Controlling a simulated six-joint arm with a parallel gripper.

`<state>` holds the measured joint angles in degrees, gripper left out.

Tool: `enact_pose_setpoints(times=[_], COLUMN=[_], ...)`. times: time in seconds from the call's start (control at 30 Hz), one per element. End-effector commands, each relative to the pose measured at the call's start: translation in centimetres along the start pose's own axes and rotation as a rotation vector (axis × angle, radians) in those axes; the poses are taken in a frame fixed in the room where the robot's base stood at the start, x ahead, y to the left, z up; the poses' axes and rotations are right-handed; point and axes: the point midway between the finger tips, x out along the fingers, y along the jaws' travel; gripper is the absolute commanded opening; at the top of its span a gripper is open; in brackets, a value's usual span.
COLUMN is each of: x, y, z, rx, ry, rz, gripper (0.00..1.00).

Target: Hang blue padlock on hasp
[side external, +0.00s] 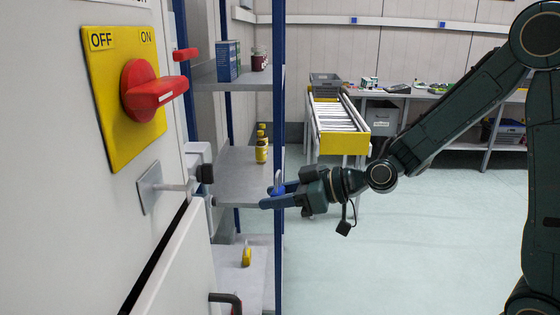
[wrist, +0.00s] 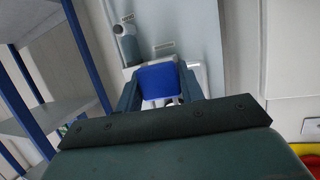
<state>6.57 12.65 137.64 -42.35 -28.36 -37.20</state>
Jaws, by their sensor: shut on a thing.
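My gripper (side external: 268,197) is shut on the blue padlock (side external: 279,189), its pale shackle standing up above the fingers. In the wrist view the blue body (wrist: 158,82) sits between the two fingers (wrist: 160,94). The hasp appears to be the grey plate (side external: 149,188) with a bar sticking out of the cabinet front, below the yellow switch plate. The padlock is apart from it, to its right in the side view. In the wrist view the padlock partly covers the metal fittings behind it, so I cannot tell the hasp's opening.
The red switch handle (side external: 150,90) juts out above the hasp. A grey handle with a black knob (side external: 204,173) stands near the cabinet edge. A blue-post shelf (side external: 240,177) with jars is behind my gripper; a yellow item (side external: 246,256) lies lower. Open floor is at right.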

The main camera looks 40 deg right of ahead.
Motion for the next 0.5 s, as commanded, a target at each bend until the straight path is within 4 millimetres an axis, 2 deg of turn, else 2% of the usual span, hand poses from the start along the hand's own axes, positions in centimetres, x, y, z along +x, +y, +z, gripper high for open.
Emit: enact_pose_setpoints(times=[0.03, 0.27, 0.5], x=[-0.1, -1.2, -3.8], y=[-1.7, -8.8, -15.7], z=[-1.1, -4.6, -7.5], rx=[-0.02, -0.073, -0.125], ry=[0.006, 0.002, -0.004], rz=[-0.035, -0.174, -0.302], gripper=[0.18, 0.18, 0.18])
